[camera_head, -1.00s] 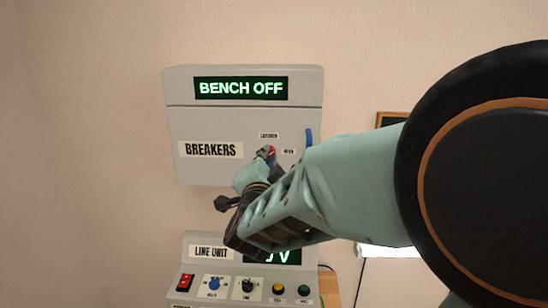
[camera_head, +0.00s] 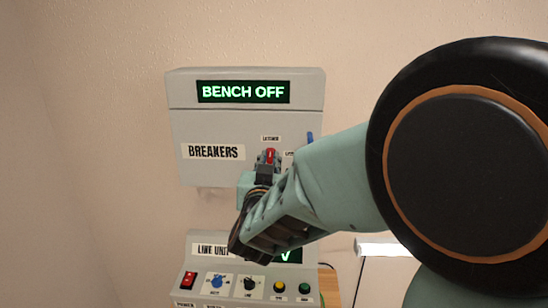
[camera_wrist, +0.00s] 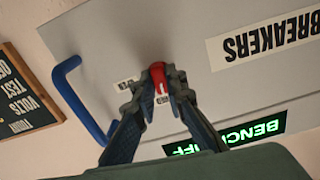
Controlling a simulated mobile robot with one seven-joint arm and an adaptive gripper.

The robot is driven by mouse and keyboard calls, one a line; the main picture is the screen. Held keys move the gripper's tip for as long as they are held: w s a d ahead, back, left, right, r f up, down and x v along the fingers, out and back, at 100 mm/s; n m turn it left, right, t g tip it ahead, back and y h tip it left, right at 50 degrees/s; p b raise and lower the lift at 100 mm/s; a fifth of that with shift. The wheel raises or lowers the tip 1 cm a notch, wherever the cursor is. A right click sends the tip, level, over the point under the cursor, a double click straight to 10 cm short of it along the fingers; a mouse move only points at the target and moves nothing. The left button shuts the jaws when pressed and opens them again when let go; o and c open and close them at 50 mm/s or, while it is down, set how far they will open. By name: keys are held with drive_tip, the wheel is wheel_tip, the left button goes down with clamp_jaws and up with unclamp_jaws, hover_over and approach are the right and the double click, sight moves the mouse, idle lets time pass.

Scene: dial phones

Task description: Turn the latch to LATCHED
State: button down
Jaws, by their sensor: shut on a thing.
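The red latch (camera_head: 270,157) is on the front of the grey BREAKERS box (camera_head: 200,125), under a small white label reading LATCHED (camera_head: 271,139). In the head view the latch's red part stands about upright, below that label. My gripper (camera_head: 267,165) reaches it from below and is shut on it. In the wrist view the red latch (camera_wrist: 159,76) sits between the two fingertips of my gripper (camera_wrist: 158,88). A second small label (camera_head: 289,154), right of the latch, is partly hidden by my arm.
A blue handle (camera_head: 310,138) stands out at the box's right edge, close to my arm. A BENCH OFF display (camera_head: 243,92) is on top. Below is the LINE UNIT panel (camera_head: 208,265) with a red switch (camera_head: 188,280), knobs and buttons. Wall left of the box is clear.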

drive_tip(key=shift+w+r+n, duration=0.1)
drive_tip(key=shift+r+n, duration=0.2)
drive_tip(key=shift+n, duration=0.3)
drive_tip(key=c, duration=2)
unclamp_jaws()
drive_tip(key=shift+o, duration=0.2)
drive_tip(key=shift+f, duration=0.1)
drive_tip(key=s, duration=0.7)
drive_tip(key=shift+s+a, duration=0.15)
drive_tip(key=shift+s, duration=0.15)
